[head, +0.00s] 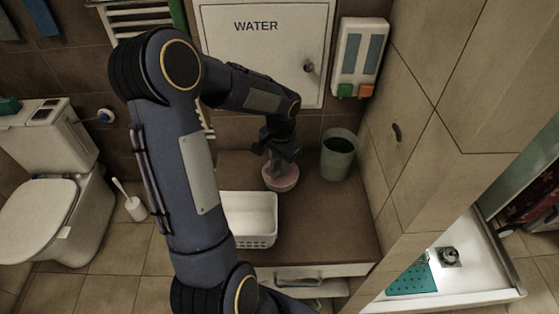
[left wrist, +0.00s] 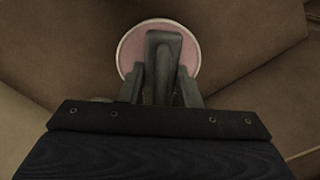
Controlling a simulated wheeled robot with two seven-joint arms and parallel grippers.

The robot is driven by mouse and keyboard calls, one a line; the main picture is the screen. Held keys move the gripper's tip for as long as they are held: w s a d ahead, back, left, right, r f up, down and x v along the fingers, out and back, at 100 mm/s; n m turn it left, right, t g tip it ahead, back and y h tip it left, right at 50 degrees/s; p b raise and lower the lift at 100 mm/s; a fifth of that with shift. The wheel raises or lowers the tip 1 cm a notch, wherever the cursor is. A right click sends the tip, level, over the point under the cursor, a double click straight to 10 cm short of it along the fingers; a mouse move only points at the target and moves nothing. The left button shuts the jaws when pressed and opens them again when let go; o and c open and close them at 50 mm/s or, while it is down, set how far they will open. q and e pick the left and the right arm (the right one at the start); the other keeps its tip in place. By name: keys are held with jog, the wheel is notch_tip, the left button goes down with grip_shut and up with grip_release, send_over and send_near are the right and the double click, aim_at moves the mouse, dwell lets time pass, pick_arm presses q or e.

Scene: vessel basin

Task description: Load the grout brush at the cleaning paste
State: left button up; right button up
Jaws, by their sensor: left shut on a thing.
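The cleaning paste is a pink mass in a round, pale-rimmed dish (head: 282,181) on the brown counter. The dish also shows in the left wrist view (left wrist: 133,48). My left gripper (head: 277,152) points down right above the dish. In the left wrist view its fingers (left wrist: 161,92) are shut on a dark grey tool, which looks like the grout brush (left wrist: 162,45). The brush's head lies over the pink paste. Its bristles are hidden, so I cannot tell whether they touch the paste. My right gripper is not in view.
A white basket (head: 252,226) stands left of the dish, partly behind my arm. A grey-green bin (head: 338,155) stands close on the right at the back. The brown counter (head: 325,225) is clear at the front right. A tiled wall rises along its right side.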

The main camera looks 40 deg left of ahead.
pick_arm(q)
jog(key=shift+f+b, duration=0.5)
jog(key=shift+f, duration=0.05)
dwell(1.4)
jog(key=shift+r+p, duration=2.65)
jog(key=shift+r, duration=0.95)
jog(key=shift+f, duration=0.1)
